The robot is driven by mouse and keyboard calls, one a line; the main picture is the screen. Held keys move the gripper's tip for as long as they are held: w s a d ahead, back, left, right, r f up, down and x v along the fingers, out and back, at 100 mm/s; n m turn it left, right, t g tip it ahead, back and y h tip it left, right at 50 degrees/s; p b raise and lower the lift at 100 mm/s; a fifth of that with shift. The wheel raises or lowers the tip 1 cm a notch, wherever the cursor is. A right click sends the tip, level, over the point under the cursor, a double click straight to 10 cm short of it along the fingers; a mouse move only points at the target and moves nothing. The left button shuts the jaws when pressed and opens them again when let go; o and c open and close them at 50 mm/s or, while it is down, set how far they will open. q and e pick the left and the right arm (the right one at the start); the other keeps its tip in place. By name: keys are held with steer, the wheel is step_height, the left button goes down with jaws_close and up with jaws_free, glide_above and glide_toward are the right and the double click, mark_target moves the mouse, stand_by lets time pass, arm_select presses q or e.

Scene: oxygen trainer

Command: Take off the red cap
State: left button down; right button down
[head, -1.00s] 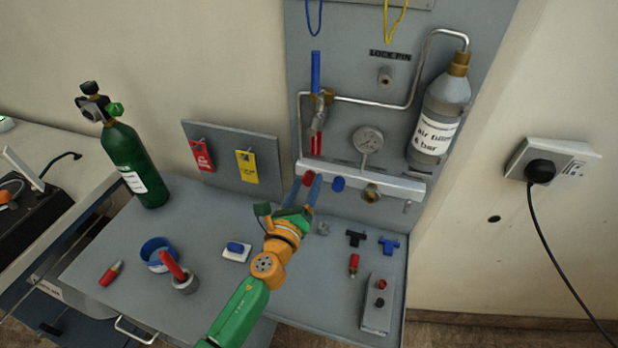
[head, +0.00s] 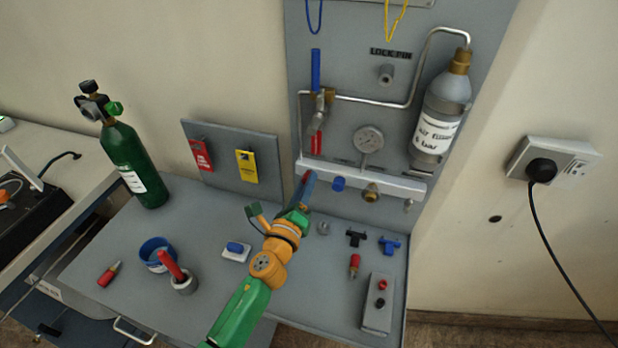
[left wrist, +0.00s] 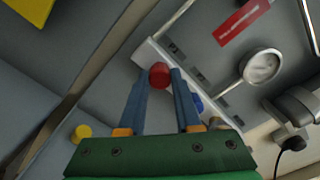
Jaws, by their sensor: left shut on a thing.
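The red cap (left wrist: 159,75) is round and sits between the blue fingertips of my left gripper (left wrist: 160,73) in the left wrist view. It is at the left part of the pale rail (left wrist: 180,75) on the grey panel. My left gripper (head: 308,178) is shut on it. In the head view the fingers line up one behind the other and mostly hide the cap. I cannot tell whether the cap is still seated on its outlet. My right gripper is not in view.
A blue cap (head: 338,184) and a brass fitting (head: 371,192) are close by on the rail, right of my gripper. A gauge (head: 368,139) is above. A green cylinder (head: 134,165) stands left.

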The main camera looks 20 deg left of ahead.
arm_select(q)
steer(key=n, duration=1.3)
steer(key=shift+n, duration=0.4)
steer(key=shift+n+p, duration=0.55)
steer(key=shift+n, duration=1.75)
steer(key=c, duration=0.6)
jaws_free()
steer(key=shift+s, duration=0.1)
